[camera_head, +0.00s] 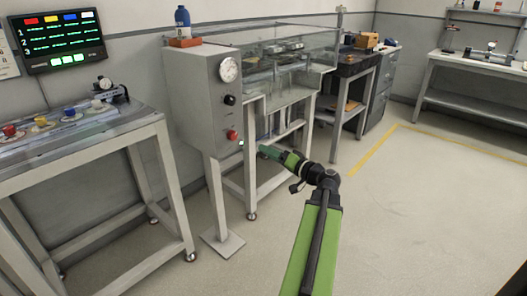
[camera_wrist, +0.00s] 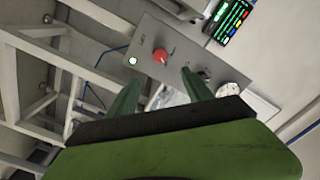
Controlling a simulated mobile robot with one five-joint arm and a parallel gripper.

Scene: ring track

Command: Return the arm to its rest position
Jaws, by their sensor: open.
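My green arm reaches forward from the bottom of the head view, and my gripper (camera_head: 264,149) is in front of the lower part of a grey control box (camera_head: 196,105). In the wrist view my gripper (camera_wrist: 158,85) has its two green fingers spread apart, with nothing between them. The box's red knob (camera_wrist: 160,55) and a lit green lamp (camera_wrist: 132,61) show beyond the fingertips. The red knob (camera_head: 232,134) is left of my gripper in the head view. I cannot tell the exact gap to the box.
A glass tank (camera_head: 285,65) stands behind the box on a white frame. A workbench (camera_head: 95,142) with coloured pieces is at left, under a wall display (camera_head: 62,40). Another bench (camera_head: 475,62) is at far right. Open floor (camera_head: 430,215) with a yellow line lies right of my arm.

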